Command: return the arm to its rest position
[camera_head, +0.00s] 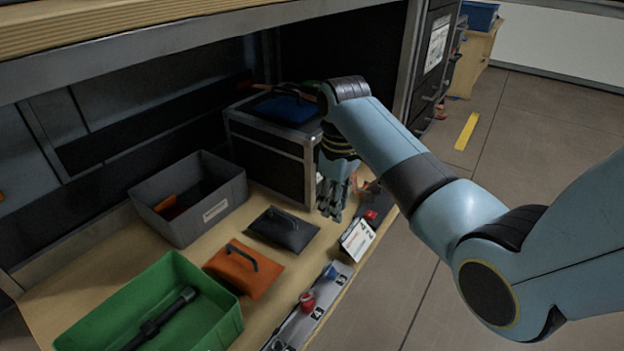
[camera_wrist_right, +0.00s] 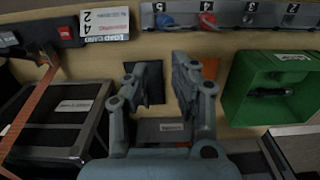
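My right arm (camera_head: 390,150) reaches in from the right over the shelf edge and bends down at the wrist. My right gripper (camera_head: 332,205) hangs with its fingers downward, beside the black case and above the shelf's front part. In the right wrist view the gripper (camera_wrist_right: 160,80) has its two fingers apart, with nothing between them. A dark pouch (camera_wrist_right: 155,84) and an orange pouch (camera_wrist_right: 209,68) show beyond the fingers. My left gripper is not in view.
A black case (camera_head: 265,155) stands close to the gripper. A grey bin (camera_head: 195,205), dark pouch (camera_head: 283,230), orange pouch (camera_head: 243,268) and green bin (camera_head: 160,310) lie left. A load card (camera_head: 357,240) and numbered strip (camera_head: 315,305) line the front edge. The shelf above (camera_head: 200,50) limits height.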

